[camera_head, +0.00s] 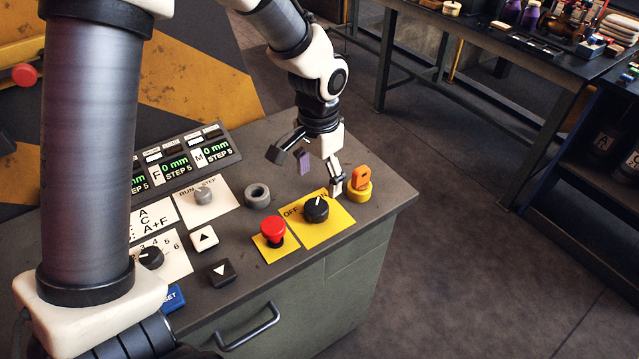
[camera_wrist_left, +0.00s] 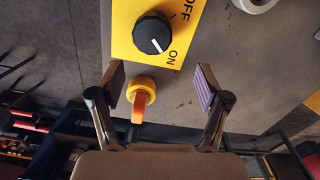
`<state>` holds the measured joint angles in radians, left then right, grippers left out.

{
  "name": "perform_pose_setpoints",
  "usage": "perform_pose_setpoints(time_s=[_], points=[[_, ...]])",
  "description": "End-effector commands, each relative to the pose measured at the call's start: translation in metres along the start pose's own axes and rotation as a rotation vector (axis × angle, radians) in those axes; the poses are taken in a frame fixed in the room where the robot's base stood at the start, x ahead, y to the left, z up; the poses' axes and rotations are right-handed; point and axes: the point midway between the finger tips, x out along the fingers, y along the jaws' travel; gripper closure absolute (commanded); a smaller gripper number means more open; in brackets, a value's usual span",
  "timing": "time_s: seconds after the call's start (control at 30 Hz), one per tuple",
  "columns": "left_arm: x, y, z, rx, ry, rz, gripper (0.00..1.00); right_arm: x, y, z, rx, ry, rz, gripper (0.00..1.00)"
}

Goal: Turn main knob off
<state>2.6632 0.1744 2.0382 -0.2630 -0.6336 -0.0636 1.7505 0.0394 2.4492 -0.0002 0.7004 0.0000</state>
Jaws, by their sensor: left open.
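The main knob (camera_head: 316,210) is a round black knob with a white pointer line, on a yellow plate (camera_head: 293,213) marked OFF and ON. In the left wrist view the knob (camera_wrist_left: 152,33) shows beyond the fingers, its white line turned toward the ON side. My left gripper (camera_head: 318,172) is open and empty above the panel, just behind the knob. In the left wrist view its fingers (camera_wrist_left: 160,85) are spread wide, with the knob ahead of them, not between them. I see no finger touching the knob.
An orange handle in a yellow ring (camera_head: 358,192) stands close to the gripper, right of the knob. A red push button (camera_head: 273,230) stands left of the knob. A grey ring (camera_head: 257,195) and a small grey knob (camera_head: 203,192) are farther left. The cabinet's right edge is near.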

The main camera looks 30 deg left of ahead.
Motion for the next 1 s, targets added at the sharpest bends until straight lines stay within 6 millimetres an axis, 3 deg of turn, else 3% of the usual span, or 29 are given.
perform_pose_setpoints(time_s=[0.3,0.63,0.8,1.0], points=[[0.059,0.001,0.001,0.001,-0.005,0.001,0.24,-0.001,0.0,0.001,0.001,-0.002,0.0,1.0],[0.067,0.001,0.001,0.001,-0.001,0.001,0.24,-0.001,0.0,0.001,0.001,-0.002,0.0,1.0],[0.067,0.001,0.001,0.001,-0.002,0.001,0.84,-0.001,0.0,0.001,0.001,-0.002,0.0,1.0],[0.068,0.001,0.001,0.001,-0.001,0.001,0.84,0.0,0.0,0.001,0.001,-0.002,0.0,1.0]])
